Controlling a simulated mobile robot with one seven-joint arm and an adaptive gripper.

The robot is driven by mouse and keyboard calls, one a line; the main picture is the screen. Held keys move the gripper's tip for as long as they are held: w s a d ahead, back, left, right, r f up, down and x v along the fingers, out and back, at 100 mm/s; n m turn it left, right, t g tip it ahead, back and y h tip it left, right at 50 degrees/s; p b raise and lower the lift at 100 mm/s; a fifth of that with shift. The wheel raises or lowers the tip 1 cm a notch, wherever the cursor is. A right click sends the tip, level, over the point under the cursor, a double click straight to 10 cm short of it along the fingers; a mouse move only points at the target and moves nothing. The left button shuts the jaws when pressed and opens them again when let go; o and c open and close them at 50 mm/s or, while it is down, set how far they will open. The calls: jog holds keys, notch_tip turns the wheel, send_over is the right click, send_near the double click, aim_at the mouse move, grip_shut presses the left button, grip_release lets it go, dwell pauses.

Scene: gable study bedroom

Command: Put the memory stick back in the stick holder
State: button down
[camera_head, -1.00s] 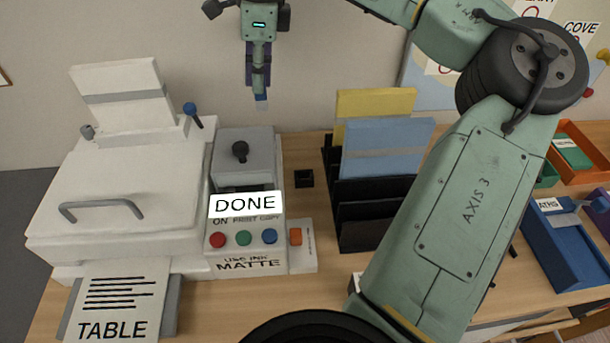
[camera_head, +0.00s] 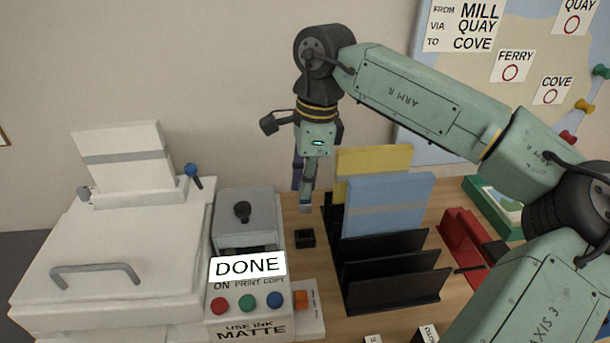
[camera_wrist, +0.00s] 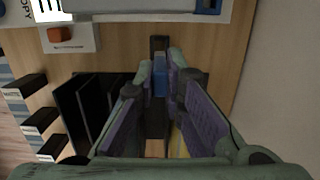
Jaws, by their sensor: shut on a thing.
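The memory stick (camera_wrist: 160,82) is blue and sits between my fingertips in the wrist view. In the head view its pale lower end (camera_head: 305,208) points down. My gripper (camera_head: 306,191) is shut on it, pointing down above and slightly behind the small black stick holder (camera_head: 305,239). The holder stands on the desk between the printer and the black rack. In the wrist view the holder (camera_wrist: 159,43) shows just beyond the stick, which is in line with it. A gap shows between stick and holder in the head view.
The white printer (camera_head: 110,240) and its control panel with a DONE display (camera_head: 247,265) stand at left. An orange block (camera_head: 301,299) is on the panel's side plate. A black rack (camera_head: 390,285) with blue and yellow folders stands close at right. The wall is behind.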

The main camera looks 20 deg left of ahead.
aim_at(306, 211)
jog(key=shift+f, duration=0.1)
jog(key=shift+f+b, duration=2.25)
jog(key=shift+f, duration=0.55)
jog(key=shift+f, duration=0.15)
jog(key=shift+f+b, duration=0.35)
jog(key=shift+b, duration=0.15)
jog(key=shift+f+b, duration=1.05)
jog(key=shift+f, duration=0.3)
jog(key=c, duration=1.6)
grip_release()
jog(key=shift+r, duration=0.1)
jog(key=r, duration=0.4)
jog(key=d+r, duration=0.1)
jog(key=r, duration=0.7)
jog(key=shift+w+d, duration=0.2)
